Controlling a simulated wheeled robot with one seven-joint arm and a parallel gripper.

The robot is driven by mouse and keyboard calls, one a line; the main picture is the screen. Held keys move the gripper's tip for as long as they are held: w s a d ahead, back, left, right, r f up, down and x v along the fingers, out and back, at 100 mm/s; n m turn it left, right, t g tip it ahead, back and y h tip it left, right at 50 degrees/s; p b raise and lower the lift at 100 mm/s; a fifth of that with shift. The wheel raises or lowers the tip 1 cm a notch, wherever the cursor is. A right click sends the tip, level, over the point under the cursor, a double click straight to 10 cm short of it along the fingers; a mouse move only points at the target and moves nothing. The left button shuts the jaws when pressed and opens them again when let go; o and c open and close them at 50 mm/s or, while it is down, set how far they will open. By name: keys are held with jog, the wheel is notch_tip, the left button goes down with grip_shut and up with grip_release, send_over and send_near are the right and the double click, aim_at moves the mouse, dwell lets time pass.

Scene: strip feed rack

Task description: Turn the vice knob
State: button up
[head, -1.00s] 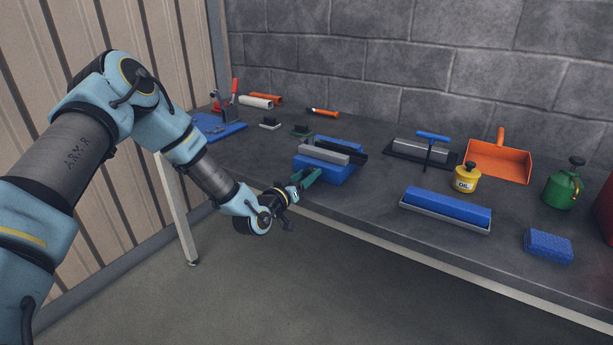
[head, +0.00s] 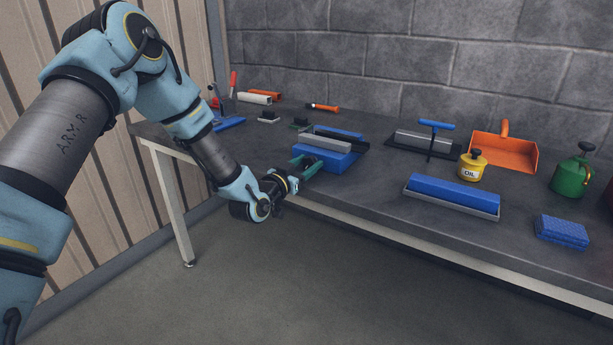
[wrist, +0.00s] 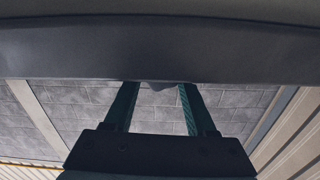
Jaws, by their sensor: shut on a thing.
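The vice is a low blue block (head: 336,159) with grey bars (head: 322,145) across its top, near the front edge of the bench. Its dark knob (head: 309,161) faces my arm and is small in the head view. My gripper (head: 308,164) has green fingers that reach the front of the vice, one on each side of the knob, and they are shut on it. In the wrist view the green fingers (wrist: 158,102) stand apart, with a small grey piece between them at the top. Most of the knob is hidden there.
On the bench (head: 375,184) a blue block in a grey tray (head: 452,198), a yellow oil can (head: 473,167), a blue sponge-like block (head: 562,231), a green can (head: 571,177) and an orange dustpan (head: 502,152) lie to the right. A red-handled clamp (head: 233,82) stands at the far left.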

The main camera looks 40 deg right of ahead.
jog(key=m+b, duration=0.1)
jog(key=b, duration=0.1)
jog(key=m+b, duration=0.2)
jog(key=shift+s+f, duration=0.1)
jog(key=shift+f, duration=0.15)
jog(key=m+b, duration=0.2)
jog(key=b, duration=0.1)
jog(key=shift+r, duration=0.15)
jog(key=shift+m, duration=0.3)
jog(key=o, duration=1.4)
jog(key=shift+c, duration=0.2)
jog(key=shift+r, duration=0.1)
